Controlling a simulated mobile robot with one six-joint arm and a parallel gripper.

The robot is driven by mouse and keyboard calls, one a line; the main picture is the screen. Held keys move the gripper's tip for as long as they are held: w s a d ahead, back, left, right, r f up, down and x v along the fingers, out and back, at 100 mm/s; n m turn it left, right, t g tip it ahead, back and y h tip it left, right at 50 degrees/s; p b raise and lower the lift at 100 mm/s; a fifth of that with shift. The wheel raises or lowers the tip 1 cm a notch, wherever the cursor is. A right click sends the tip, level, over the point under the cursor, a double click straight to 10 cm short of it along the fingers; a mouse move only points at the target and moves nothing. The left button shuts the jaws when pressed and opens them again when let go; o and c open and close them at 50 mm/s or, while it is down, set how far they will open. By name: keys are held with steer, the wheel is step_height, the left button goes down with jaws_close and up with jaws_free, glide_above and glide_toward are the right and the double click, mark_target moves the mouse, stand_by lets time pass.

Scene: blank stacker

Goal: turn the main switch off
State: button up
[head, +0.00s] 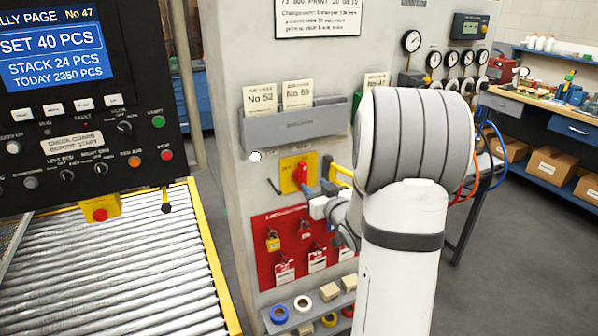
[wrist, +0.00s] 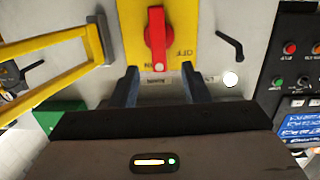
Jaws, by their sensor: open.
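The main switch is a red handle (wrist: 156,38) on a yellow plate (wrist: 192,22). In the wrist view the handle stands upright in the picture; its lower end lies by lettering that seems to read ON, and OFF is printed to its right. In the head view the yellow plate (head: 288,178) is on the grey cabinet's face, with the red handle (head: 304,173) at its right. My gripper (wrist: 161,76) is open and empty, its fingers apart below the handle in the wrist view. It also shows in the head view (head: 316,200), close to the plate, partly hidden by my arm.
A yellow guard bar (wrist: 50,45) is left of the switch in the wrist view. A black lever (wrist: 230,44) is right of it. In the head view a grey card holder (head: 290,128) is above, and a red lockout board (head: 268,222) below.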

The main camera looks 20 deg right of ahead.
mark_target(305, 173)
steer(key=shift+t+y, duration=0.4)
steer(key=shift+t, duration=0.1)
steer(key=w+p, duration=0.2)
steer(key=w, duration=0.5)
steer(key=shift+w+d+r, duration=0.1)
steer(key=shift+w+d, duration=0.05)
steer(key=shift+w, duration=0.25)
steer(key=shift+s, duration=0.1)
jaws_close()
